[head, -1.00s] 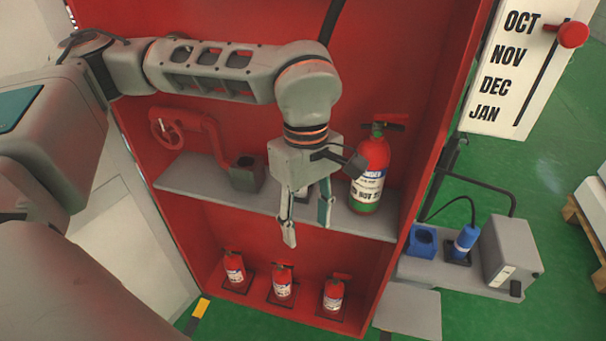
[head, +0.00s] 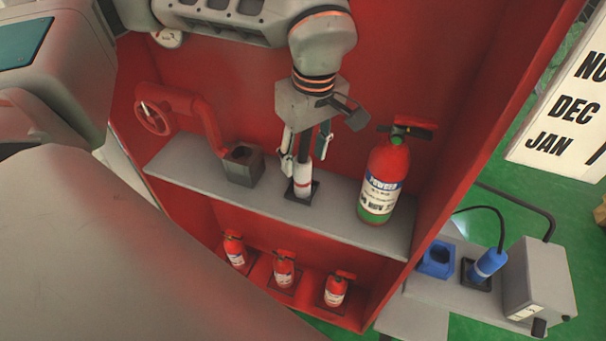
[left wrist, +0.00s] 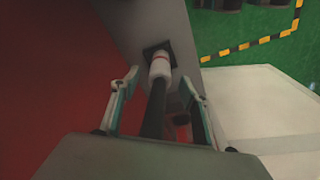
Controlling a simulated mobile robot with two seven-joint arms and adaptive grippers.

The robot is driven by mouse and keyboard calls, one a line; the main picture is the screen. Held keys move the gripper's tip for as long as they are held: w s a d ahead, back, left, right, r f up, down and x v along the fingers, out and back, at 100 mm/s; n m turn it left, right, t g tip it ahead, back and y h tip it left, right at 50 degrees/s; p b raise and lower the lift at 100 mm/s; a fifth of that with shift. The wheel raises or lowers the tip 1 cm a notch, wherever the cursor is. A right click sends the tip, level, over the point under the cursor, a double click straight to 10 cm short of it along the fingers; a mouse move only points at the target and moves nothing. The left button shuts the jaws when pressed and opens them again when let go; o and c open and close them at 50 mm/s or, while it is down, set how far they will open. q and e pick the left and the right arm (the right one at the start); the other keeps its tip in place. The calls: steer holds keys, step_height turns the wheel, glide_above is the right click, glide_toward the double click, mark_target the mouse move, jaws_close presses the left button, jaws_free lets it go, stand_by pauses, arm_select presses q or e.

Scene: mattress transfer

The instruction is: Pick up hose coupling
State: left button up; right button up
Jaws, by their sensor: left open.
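The hose coupling (head: 302,182) is a white cylinder with a red band. It stands upright on a small black base on the grey shelf, with a dark hose rising from its top. It also shows in the left wrist view (left wrist: 160,66). My left gripper (head: 304,157) points down over it and is open. Its fingers stand on either side of the hose, just above the coupling, with gaps visible in the left wrist view (left wrist: 160,82). My right gripper is not in view.
A large fire extinguisher (head: 384,180) stands right of the coupling on the shelf (head: 338,220). Several small extinguishers stand below. Red cabinet walls enclose the shelf.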

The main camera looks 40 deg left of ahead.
mark_target(302, 177)
arm_select(q)
steer(key=f, duration=0.4)
steer(key=shift+w+a+f, duration=0.1)
steer(key=shift+a+f, duration=0.25)
steer(key=shift+r, duration=0.1)
jaws_close()
steer(key=shift+d+r, duration=0.1)
